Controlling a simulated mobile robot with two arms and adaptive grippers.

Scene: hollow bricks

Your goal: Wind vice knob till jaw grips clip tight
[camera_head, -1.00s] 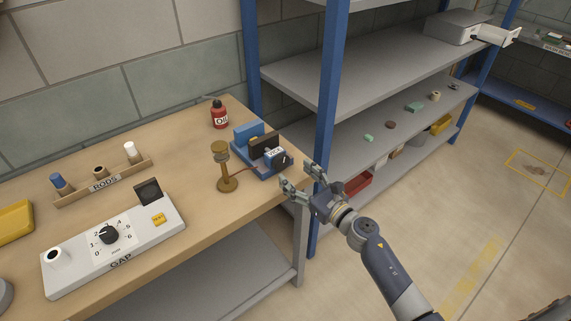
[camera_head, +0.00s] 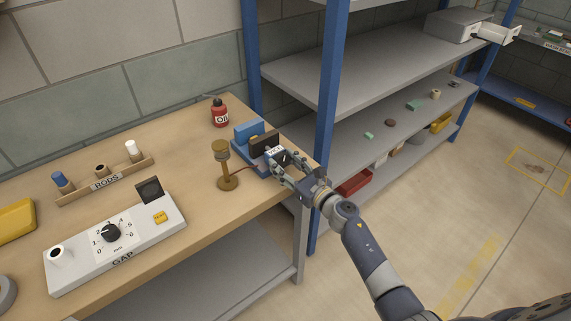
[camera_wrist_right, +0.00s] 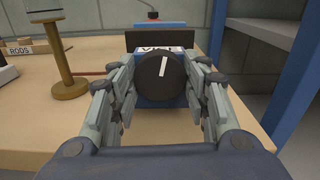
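The blue vice (camera_head: 242,150) stands at the bench's right end; its label shows in the wrist view (camera_wrist_right: 170,48). A dark upright plate (camera_head: 265,140) stands between its blue rear block and front block; I cannot tell whether this is the clip or a jaw. The round black knob (camera_wrist_right: 160,80), with a white mark tilted slightly right of upright, faces my right wrist camera. My right gripper (camera_head: 288,163) is at the vice's front, its open fingers on either side of the knob, seemingly apart from it (camera_wrist_right: 163,75). My left gripper is not in view.
A brass stand (camera_head: 227,183) is close left of the vice, with an oil can (camera_head: 220,113) behind. The GAP box (camera_head: 120,250) and RODS rack (camera_head: 100,185) lie further left. A blue shelf post (camera_head: 326,120) rises close right of the gripper.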

